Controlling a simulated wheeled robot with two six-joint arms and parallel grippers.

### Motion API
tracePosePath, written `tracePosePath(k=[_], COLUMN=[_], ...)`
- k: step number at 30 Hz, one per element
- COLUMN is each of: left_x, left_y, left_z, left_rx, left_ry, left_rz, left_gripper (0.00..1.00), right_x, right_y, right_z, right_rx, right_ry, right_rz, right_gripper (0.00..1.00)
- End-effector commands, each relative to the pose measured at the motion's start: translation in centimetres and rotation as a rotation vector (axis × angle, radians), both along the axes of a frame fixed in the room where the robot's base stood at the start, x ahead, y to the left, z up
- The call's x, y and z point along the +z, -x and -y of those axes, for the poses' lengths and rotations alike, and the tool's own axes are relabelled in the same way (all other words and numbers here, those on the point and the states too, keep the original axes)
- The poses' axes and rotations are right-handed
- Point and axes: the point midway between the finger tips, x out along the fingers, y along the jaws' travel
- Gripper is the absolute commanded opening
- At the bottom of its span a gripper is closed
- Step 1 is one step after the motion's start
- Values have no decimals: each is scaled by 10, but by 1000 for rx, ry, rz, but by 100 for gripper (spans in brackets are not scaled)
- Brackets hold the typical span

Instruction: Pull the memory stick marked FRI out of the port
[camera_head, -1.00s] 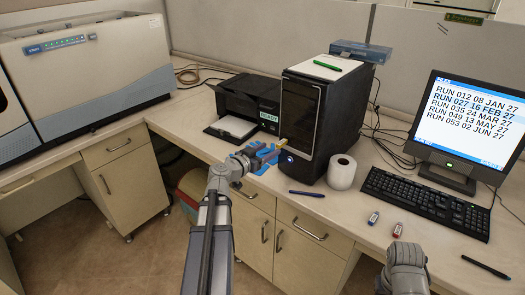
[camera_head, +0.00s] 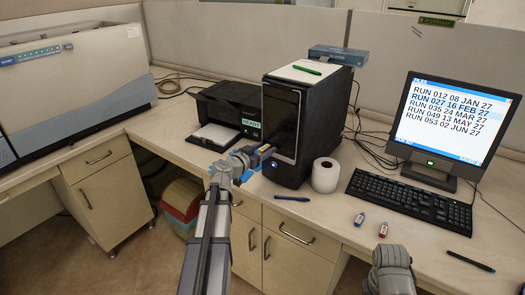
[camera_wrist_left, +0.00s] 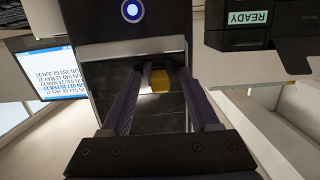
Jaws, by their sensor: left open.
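The black computer tower (camera_head: 315,125) stands on the desk. A yellow memory stick (camera_wrist_left: 160,79) sticks out of its front, and I cannot read any mark on it. In the left wrist view it lies between the far ends of my left gripper's fingers (camera_wrist_left: 160,92), with gaps at both sides. In the head view my left gripper (camera_head: 259,157) is at the tower's front and hides most of the stick. The left gripper is open. Only a grey part of my right arm shows at the bottom; its gripper is out of view.
The keyboard (camera_head: 410,198) and monitor (camera_head: 452,125) are right, a printer (camera_head: 232,108) left.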

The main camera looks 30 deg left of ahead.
Motion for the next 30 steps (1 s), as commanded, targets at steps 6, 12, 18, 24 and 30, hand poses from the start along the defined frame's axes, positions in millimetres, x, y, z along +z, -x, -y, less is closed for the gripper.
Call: tracePosePath(k=[6, 12, 18, 24, 30], left_x=[0, 0, 0, 0, 0], left_y=[0, 0, 0, 0, 0], left_z=[0, 0, -1, -1, -1], left_rx=[0, 0, 1, 1, 1], left_ry=[0, 0, 0, 0, 0], left_rz=[0, 0, 0, 0, 0], left_gripper=[40, 18, 0, 26, 49], right_x=[0, 0, 0, 0, 0], right_y=[0, 0, 0, 0, 0], right_z=[0, 0, 0, 0, 0], right_rx=[0, 0, 0, 0, 0], right_ry=[0, 0, 0, 0, 0], right_rz=[0, 0, 0, 0, 0], right_gripper=[0, 0, 0, 0, 0])
